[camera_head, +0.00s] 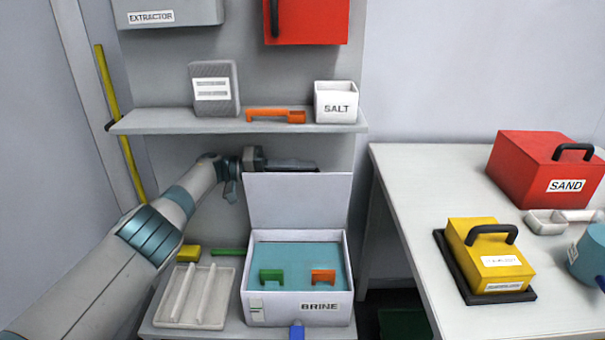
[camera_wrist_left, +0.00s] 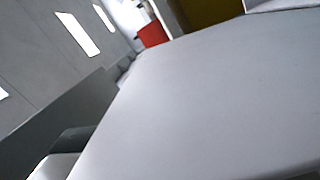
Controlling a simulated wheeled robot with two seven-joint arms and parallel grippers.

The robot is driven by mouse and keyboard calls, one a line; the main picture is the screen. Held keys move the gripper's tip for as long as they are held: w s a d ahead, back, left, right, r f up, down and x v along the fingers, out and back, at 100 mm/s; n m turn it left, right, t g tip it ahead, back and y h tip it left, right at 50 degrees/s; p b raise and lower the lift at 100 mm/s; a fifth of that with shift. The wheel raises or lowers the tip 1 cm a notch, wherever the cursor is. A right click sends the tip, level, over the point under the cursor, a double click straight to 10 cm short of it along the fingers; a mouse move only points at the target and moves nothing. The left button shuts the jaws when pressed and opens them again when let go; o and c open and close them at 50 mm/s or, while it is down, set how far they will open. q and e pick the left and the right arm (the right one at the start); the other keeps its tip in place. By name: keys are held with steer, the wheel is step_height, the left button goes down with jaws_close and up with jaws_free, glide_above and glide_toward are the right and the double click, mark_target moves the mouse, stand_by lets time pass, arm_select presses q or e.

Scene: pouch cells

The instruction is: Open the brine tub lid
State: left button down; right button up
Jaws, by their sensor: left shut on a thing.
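The brine tub (camera_head: 257,310) is a white box labelled BRINE on the lower shelf, with blue liquid inside. A green clip-like piece (camera_head: 271,275) and an orange one (camera_head: 323,275) show in it. Its lid (camera_head: 300,203) stands upright at the back of the tub, swung open. My left gripper (camera_head: 292,165) is at the top edge of the lid, shut on it; the fingertips are partly hidden behind that edge. In the left wrist view the pale lid surface (camera_wrist_left: 200,100) fills most of the picture. My right gripper is not in view.
The upper shelf (camera_head: 180,122) above the gripper holds a salt box (camera_head: 336,103), an orange tool (camera_head: 275,116) and a grey block (camera_head: 214,88). A ribbed tray (camera_head: 172,296) lies left of the tub. The right table (camera_head: 405,185) carries a red sand box (camera_head: 535,170) and a yellow box (camera_head: 485,262).

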arm_select(q)
steer(key=shift+f, duration=0.1)
stand_by(0.3)
steer(key=c, duration=1.8)
jaws_free()
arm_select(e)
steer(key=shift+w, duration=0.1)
arm_select(q)
steer(key=shift+o, duration=0.2)
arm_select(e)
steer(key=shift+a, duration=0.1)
